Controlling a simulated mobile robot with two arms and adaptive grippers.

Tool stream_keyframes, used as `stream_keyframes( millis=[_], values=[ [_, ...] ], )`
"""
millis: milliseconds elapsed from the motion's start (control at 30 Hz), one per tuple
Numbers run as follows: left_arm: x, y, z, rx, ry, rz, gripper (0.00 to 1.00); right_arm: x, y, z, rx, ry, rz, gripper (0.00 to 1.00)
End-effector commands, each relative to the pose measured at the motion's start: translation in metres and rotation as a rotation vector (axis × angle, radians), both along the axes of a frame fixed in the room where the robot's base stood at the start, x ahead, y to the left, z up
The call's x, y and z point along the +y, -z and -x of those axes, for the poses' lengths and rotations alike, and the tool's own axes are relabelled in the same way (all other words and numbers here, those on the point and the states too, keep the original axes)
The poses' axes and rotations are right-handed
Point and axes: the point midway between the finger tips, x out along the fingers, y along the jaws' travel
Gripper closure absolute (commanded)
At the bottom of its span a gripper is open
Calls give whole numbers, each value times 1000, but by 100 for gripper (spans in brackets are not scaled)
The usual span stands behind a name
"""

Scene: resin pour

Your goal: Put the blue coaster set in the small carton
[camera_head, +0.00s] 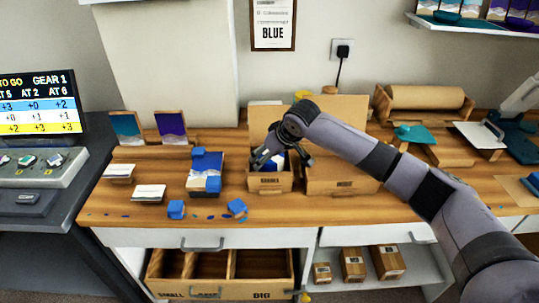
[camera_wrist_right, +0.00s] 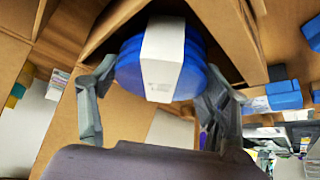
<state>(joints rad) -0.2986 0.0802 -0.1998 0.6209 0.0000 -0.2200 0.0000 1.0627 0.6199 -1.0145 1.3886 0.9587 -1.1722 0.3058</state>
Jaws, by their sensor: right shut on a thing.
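The blue coaster set (camera_wrist_right: 188,62) is a stack of round blue discs with a white paper band. My right gripper (camera_head: 284,155) is shut on it; in the wrist view both fingers (camera_wrist_right: 155,98) flank the stack. The small carton (camera_head: 258,184) stands open on the wooden bench, with its label on the front. In the head view the gripper is over the carton's opening, and a blue and white patch (camera_head: 270,162) shows at its mouth. The wrist view shows cardboard walls close around the far side of the stack. Whether the set touches the carton bottom is hidden. My left gripper is not in view.
A bigger open carton (camera_head: 340,182) stands right of the small one. Blue pieces (camera_head: 176,209) and a blue-white stack (camera_head: 203,182) lie to the left, with small blue bits near the front edge. A paper roll (camera_head: 425,97) stands behind at the right.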

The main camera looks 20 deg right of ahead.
Motion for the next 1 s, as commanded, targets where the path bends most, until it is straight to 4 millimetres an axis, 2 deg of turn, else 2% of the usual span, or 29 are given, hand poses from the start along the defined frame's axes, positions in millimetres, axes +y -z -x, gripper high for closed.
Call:
stream_keyframes(
  millis=[233, 700, 733, 1000],
  values=[
    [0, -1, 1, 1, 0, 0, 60, 1, -1, 0, -3, -1, -2, 67],
    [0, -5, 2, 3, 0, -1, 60, 1, 11, 0, -2, -1, -1, 67],
    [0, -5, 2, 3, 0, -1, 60, 1, 12, 0, 0, -1, 0, 28],
    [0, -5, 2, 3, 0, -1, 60, 1, 11, 0, -2, -2, -2, 10]
  ],
)
